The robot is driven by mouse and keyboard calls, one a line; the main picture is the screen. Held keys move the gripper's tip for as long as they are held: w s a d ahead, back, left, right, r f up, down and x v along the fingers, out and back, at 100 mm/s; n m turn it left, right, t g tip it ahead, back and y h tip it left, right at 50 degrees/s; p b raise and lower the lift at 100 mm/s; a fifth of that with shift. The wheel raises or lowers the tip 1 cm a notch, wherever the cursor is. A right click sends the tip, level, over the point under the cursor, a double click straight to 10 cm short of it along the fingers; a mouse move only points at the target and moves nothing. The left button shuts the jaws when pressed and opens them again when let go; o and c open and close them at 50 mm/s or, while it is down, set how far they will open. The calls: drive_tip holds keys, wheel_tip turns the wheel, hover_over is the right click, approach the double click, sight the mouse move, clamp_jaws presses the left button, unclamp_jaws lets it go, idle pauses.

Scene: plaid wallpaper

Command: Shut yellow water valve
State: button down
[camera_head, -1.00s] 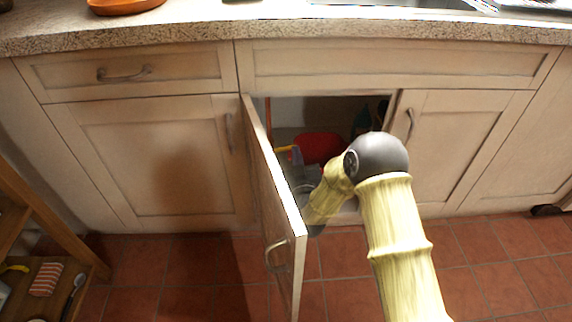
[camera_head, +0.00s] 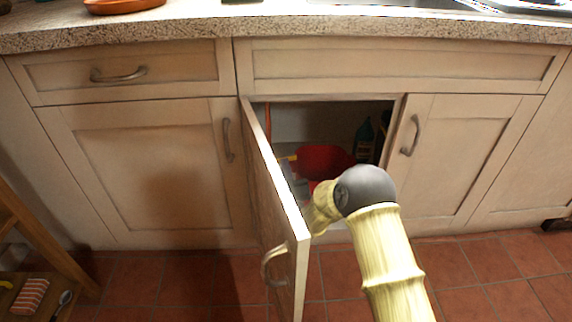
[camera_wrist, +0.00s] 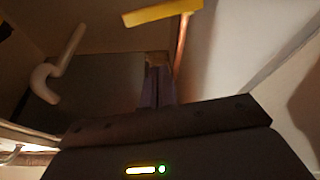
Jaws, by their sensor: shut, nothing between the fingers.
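The yellow valve handle (camera_wrist: 162,12) shows at the top of the wrist view as a flat slanted bar, beside a copper pipe (camera_wrist: 182,42). In the head view a small yellow piece (camera_head: 291,158) shows inside the open cabinet, near its left side. My gripper (camera_wrist: 157,80) is in the wrist view, its dark purplish fingers together and empty. The fingertips appear below the handle in the picture, apart from it. In the head view my gripper is hidden behind the cabinet door (camera_head: 268,190) and my arm.
The door stands open toward me, left of my arm. A red container (camera_head: 324,160) and a dark bottle (camera_head: 364,138) stand inside the cabinet. A pale bent pipe (camera_wrist: 60,65) shows at left in the wrist view. The tiled floor (camera_head: 480,280) at right is clear.

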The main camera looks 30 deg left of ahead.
drive_tip(key=w+b, duration=0.1)
drive_tip(key=b, duration=0.1)
drive_tip(key=w+a+f+b, duration=0.1)
drive_tip(key=w, duration=0.1)
drive_tip(key=w+a+f+b, duration=0.1)
drive_tip(key=w+b, duration=0.1)
drive_tip(key=shift+a+b, duration=0.2)
drive_tip(key=shift+b, duration=0.15)
drive_tip(key=shift+w, duration=0.1)
drive_tip(key=shift+w+d+f+p, duration=0.1)
drive_tip(key=shift+d+f+p, duration=0.15)
drive_tip(key=shift+f+p, duration=0.4)
wheel_tip(320, 180, up, 4)
drive_tip(key=p, duration=0.3)
drive_tip(key=p+v, duration=0.4)
drive_tip(key=v, duration=0.6)
drive_tip(key=shift+s+a, duration=0.25)
drive_tip(key=shift+a, duration=0.05)
